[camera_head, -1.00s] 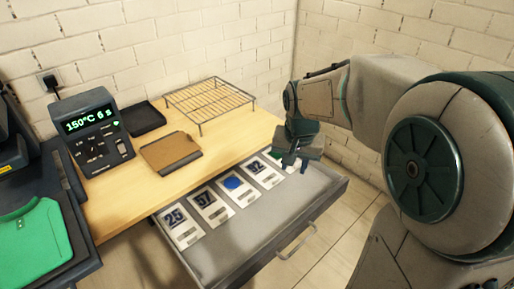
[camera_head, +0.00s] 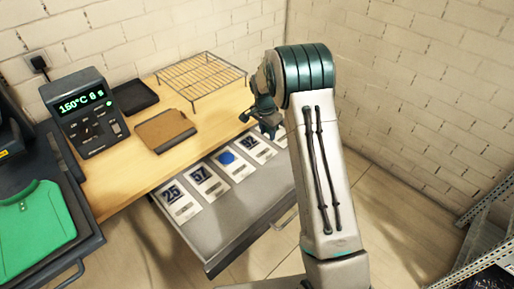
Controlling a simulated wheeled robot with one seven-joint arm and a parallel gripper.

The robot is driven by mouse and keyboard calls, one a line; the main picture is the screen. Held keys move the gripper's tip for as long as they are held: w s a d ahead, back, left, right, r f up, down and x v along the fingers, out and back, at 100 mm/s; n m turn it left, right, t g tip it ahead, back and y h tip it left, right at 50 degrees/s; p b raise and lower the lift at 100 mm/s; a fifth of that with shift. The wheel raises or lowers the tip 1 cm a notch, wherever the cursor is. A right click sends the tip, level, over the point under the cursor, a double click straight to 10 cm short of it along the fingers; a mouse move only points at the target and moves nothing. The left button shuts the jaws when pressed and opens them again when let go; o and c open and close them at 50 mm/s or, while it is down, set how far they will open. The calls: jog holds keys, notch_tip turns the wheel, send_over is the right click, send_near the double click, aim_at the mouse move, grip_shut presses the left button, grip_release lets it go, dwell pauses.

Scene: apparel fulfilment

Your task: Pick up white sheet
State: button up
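A further white sheet (camera_head: 281,140) at the far right end is partly hidden by my arm. My gripper (camera_head: 258,124) is above the table's right edge, near the far end of the row and apart from the sheets. Its fingers look spread, with nothing seen between them.
The wooden table (camera_head: 125,180) holds a wire rack (camera_head: 200,75), a brown pad (camera_head: 165,130), a black tray (camera_head: 134,97) and a control box (camera_head: 85,112) reading 150°C. A green shirt (camera_head: 40,230) lies on a press at left. Metal shelving (camera_head: 490,240) stands at lower right.

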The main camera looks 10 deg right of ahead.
jog(key=p, duration=0.3)
send_near(269, 151)
jog(key=s+f, duration=0.1)
jog(key=f, duration=0.1)
jog(key=s+f, duration=0.1)
jog(key=f, duration=0.1)
jog(key=s+f, duration=0.1)
jog(key=f, duration=0.1)
jog(key=shift+d+f, duration=0.1)
jog(key=shift+d, duration=0.1)
jog(key=shift+c, duration=0.3)
grip_shut()
